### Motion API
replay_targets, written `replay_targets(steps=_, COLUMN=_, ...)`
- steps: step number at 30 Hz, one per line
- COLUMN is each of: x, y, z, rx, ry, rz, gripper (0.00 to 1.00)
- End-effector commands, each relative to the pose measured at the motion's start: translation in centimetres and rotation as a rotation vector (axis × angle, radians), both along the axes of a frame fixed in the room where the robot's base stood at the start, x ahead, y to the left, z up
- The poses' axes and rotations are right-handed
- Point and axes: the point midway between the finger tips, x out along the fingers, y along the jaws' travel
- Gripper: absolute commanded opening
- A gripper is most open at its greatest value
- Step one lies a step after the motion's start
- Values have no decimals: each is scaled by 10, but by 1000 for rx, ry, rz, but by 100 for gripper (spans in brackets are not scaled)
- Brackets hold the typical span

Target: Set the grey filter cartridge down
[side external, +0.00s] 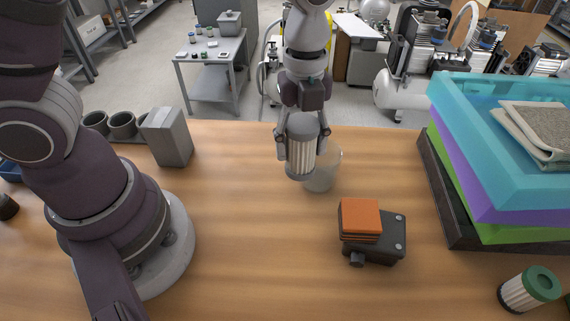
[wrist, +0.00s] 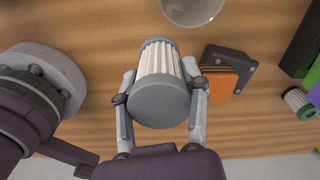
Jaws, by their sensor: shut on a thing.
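The grey filter cartridge (side external: 301,152) has a grey cap and white pleated sides. My gripper (side external: 302,135) is shut on it and holds it upright, in front of a clear cup (side external: 324,172) in the side view. In the wrist view the cartridge (wrist: 158,85) sits between the two fingers of my gripper (wrist: 160,88), one on each side. In the wrist view the clear cup (wrist: 192,8) stands beyond the cartridge at the top edge.
A dark block with orange pads (side external: 360,220) lies right of the cup. Stacked coloured trays (side external: 480,205) fill the right side. A grey box (side external: 168,137) stands at the left. The wooden table (side external: 250,240) is clear at front centre.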

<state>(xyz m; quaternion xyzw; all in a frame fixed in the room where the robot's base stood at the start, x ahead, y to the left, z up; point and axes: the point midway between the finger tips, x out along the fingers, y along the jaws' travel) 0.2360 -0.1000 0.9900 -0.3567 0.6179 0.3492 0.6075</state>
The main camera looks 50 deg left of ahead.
Motion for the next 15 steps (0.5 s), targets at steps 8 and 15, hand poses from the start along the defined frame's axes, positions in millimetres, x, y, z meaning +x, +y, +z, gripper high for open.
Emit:
replay_targets(steps=8, x=-98, y=-74, z=-8, rx=8, ry=-8, rz=-534, gripper=4)
replay_targets(steps=15, x=-123, y=-80, z=-31, rx=18, ry=-8, rz=-657, gripper=4)
